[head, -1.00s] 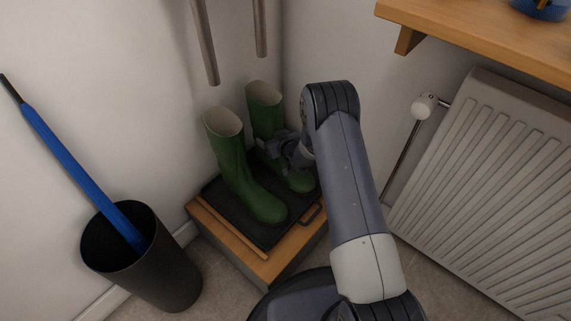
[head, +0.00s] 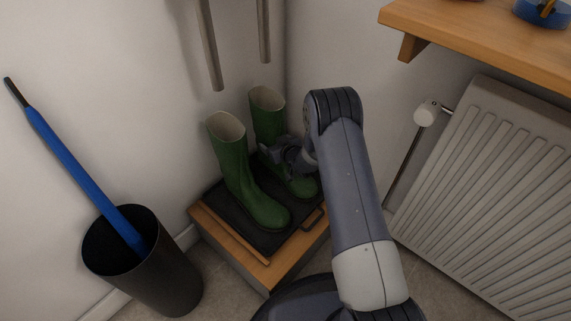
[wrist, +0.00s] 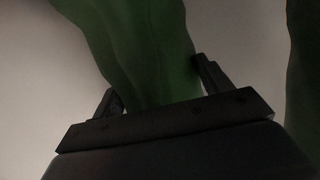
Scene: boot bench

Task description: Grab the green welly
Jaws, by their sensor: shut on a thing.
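Two green wellies stand upright side by side on a black tray (head: 223,202). The left welly (head: 235,165) is nearer and stands free of my gripper. The right welly (head: 268,112) is partly hidden behind my gripper (head: 270,153), which is shut on its shaft from the right. In the wrist view this welly (wrist: 145,50) passes between the two fingers of my gripper (wrist: 157,80). The other welly (wrist: 304,70) fills the right edge of the wrist view. The held welly's sole appears to be on the tray, though my arm hides part of it.
The tray lies on a low wooden bench (head: 278,268) in the wall corner. A black bin (head: 160,275) with a blue umbrella (head: 70,157) stands left. A radiator (head: 490,180) and a wooden shelf (head: 470,40) are right. Two grey poles (head: 209,45) hang above the boots.

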